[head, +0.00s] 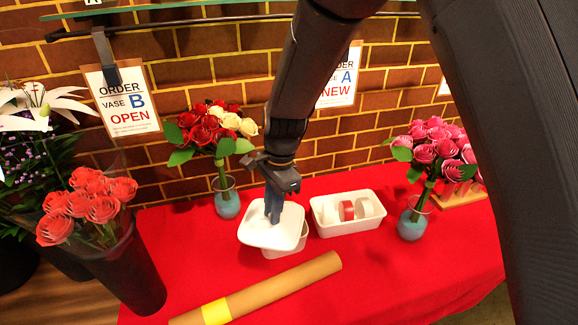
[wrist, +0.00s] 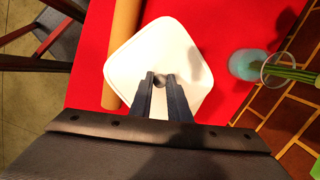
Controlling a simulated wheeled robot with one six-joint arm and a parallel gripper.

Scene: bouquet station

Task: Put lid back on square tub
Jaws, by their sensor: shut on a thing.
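The white square lid (head: 270,229) is held by my gripper (head: 273,210), which is shut on its knob. In the wrist view the lid (wrist: 140,58) fills the middle, and my fingers (wrist: 160,82) grip the small round knob at its centre. The white square tub (head: 291,250) stands on the red table beneath the lid; its front and right side show. The lid covers most of the tub's opening and looks shifted to the left of it. I cannot tell whether the lid touches the rim. The tub is hidden in the wrist view.
A brown paper roll with a yellow band (head: 270,287) lies in front. A white tray (head: 347,228) with tape rolls stands close on the right. Vases of red and white roses (head: 227,203) and pink roses (head: 411,222) stand behind and right. A dark bucket of roses (head: 130,262) is left.

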